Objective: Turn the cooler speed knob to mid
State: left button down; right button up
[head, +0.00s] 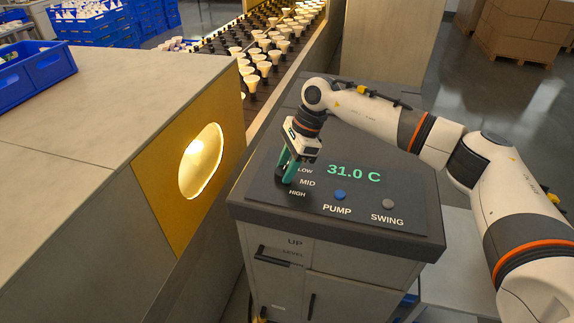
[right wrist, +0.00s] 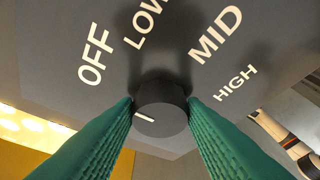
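The cooler's control panel (head: 352,206) is dark, with a green 31.0 C readout (head: 354,173). The dark round speed knob (right wrist: 160,106) shows in the right wrist view, below the labels OFF (right wrist: 96,54), LOW, MID (right wrist: 216,34) and HIGH. Its white mark lies on the left of its face, on the OFF side and away from MID. My right gripper (head: 287,170) has green fingers, one on each side of the knob and apparently touching it; they also show in the right wrist view (right wrist: 161,108). In the head view the gripper hides the knob. My left gripper is not in view.
Blue PUMP button (head: 340,195) and grey SWING button (head: 388,204) sit right of the knob. A bench with a yellow panel and lit opening (head: 201,160) stands close on the left. Cardboard boxes (head: 525,30) are far right.

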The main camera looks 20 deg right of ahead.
jog(key=shift+c, duration=1.4)
jog(key=m+t+b, duration=0.1)
jog(key=m+b, duration=0.1)
jog(key=shift+s+f+b, duration=0.1)
jog(key=shift+f+b, duration=0.05)
jog(key=shift+b, duration=0.2)
jog(key=m+t+b, duration=0.1)
jog(key=m+b, duration=0.2)
jog(key=m+t+h+b, duration=0.1)
jog(key=m+b, duration=0.2)
jog(key=m, duration=0.1)
jog(key=m+t+h+b, duration=0.1)
jog(key=m+b, duration=0.2)
jog(key=b, duration=0.1)
jog(key=shift+s+a, duration=0.3)
jog(key=m+h+b, duration=0.1)
jog(key=m+b, duration=0.1)
jog(key=m, duration=0.1)
jog(key=shift+a+m+b, duration=0.15)
jog(key=shift+m+b, duration=0.15)
jog(key=shift+r+m+t+h+b, duration=0.3)
jog(key=shift+m+h+b, duration=0.45)
jog(key=shift+m, duration=0.35)
